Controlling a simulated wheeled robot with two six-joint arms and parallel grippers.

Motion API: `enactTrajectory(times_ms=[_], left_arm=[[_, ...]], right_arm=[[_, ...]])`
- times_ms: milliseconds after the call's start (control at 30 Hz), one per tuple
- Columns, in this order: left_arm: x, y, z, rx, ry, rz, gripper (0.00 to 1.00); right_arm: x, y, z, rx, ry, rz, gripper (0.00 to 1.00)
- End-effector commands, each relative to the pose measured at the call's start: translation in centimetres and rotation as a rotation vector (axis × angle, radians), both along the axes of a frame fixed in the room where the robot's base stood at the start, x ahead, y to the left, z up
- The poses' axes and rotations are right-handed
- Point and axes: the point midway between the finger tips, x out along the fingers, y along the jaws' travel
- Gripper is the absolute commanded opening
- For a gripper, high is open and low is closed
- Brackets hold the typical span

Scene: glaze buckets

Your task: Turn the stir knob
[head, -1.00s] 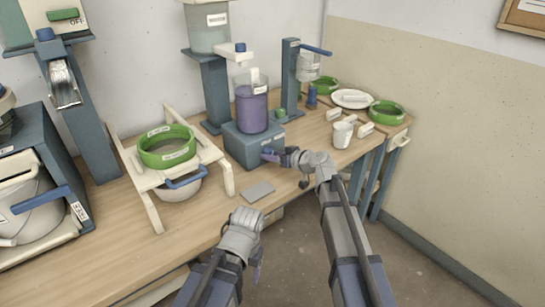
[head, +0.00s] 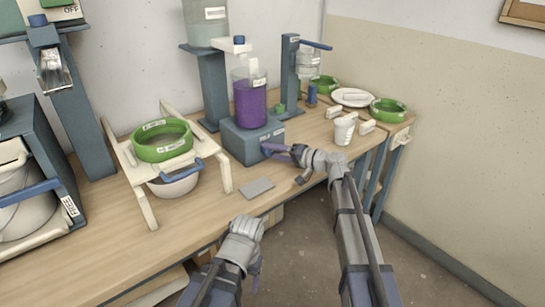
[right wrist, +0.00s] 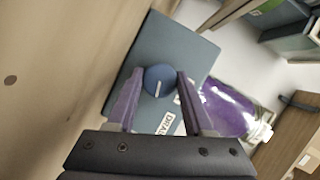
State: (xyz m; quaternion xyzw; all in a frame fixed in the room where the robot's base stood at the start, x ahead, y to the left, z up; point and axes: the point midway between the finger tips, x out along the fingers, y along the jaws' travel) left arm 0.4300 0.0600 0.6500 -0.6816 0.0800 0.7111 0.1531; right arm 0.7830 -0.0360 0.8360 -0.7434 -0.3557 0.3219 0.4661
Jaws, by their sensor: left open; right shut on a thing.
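The blue stir knob (right wrist: 160,79) is on the front of the blue-grey stirrer base (head: 241,141). It has a pale pointer mark. My right gripper (right wrist: 159,84) is shut on the knob, one purple finger on each side; in the head view its fingers (head: 270,149) reach the base front and hide most of the knob. A clear vessel (head: 250,101) of bright purple liquid stands on the base; the liquid also shows in the right wrist view (right wrist: 226,108). My left gripper (head: 256,267) is open and empty, below the bench's front edge, with its fingers mostly hidden.
A green ring sieve (head: 162,142) sits on a cream stand (head: 133,172) over a white bowl, left of the base. A grey plate (head: 257,187) lies near the front edge. A white cup (head: 344,131) and a white plate (head: 352,97) are at right.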

Motion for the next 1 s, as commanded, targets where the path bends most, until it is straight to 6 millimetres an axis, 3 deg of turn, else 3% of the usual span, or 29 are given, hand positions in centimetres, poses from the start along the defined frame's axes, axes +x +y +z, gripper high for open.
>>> enactTrajectory(times_ms=[400, 1000], left_arm=[[0.0, 0.0, -3.1, 0.000, 0.000, 0.000, 0.72], [0.0, 0.0, -4.2, 0.002, -0.001, -0.001, 0.72]], right_arm=[[-0.1, 0.0, -0.5, 0.259, 0.193, 0.002, 0.00], [-0.1, 0.0, -0.3, 0.389, 0.287, 0.000, 0.00]])
